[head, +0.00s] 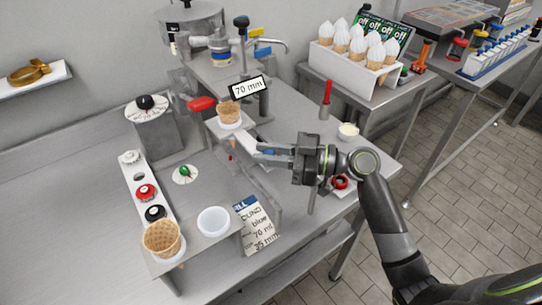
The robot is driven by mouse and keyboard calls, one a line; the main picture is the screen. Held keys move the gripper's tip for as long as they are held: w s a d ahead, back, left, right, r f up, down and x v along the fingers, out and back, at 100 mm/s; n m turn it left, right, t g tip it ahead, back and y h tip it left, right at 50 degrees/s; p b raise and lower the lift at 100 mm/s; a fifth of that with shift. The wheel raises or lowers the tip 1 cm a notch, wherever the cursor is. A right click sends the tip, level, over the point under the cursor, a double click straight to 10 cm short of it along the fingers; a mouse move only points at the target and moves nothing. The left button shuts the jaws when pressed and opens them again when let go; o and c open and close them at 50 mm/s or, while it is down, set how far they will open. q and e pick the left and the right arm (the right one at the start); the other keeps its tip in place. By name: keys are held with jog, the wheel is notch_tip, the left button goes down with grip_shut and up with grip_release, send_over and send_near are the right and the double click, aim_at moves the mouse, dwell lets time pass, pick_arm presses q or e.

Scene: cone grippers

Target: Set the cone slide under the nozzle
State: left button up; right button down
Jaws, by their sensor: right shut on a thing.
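A wafer cone (229,112) stands upright in a white holder on the cone slide (238,127), below the 70 mm sign (249,88). My right gripper (260,153) reaches in from the right and is shut at the near right end of the slide. Its fingers hide most of what they hold, which looks like the slide's end. The steel dispenser (223,72) stands behind the cone. I cannot clearly make out the nozzle tip or tell whether the cone is directly under it. My left gripper is not in view.
A second cone (161,238), a white cup (213,221) and a printed card (254,224) are at the front. A knob panel (146,192) runs along the left. A red lever (201,103) is close to the slide.

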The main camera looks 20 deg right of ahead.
jog(key=c, duration=1.6)
grip_release()
jog(key=shift+r, duration=0.1)
jog(key=shift+o, duration=1.3)
jog(key=shift+w+a, duration=0.1)
jog(key=shift+w, duration=0.15)
jog(key=shift+s, duration=0.1)
jog(key=shift+s+d+f+b, duration=0.15)
jog(key=shift+d, duration=0.2)
jog(key=shift+s+d+f+b, duration=0.1)
jog(key=shift+d+b, duration=0.05)
jog(key=shift+d, duration=0.2)
jog(key=b+v, duration=0.3)
jog(key=v, duration=1.3)
jog(key=shift+r+b, duration=0.15)
jog(key=shift+b, duration=0.15)
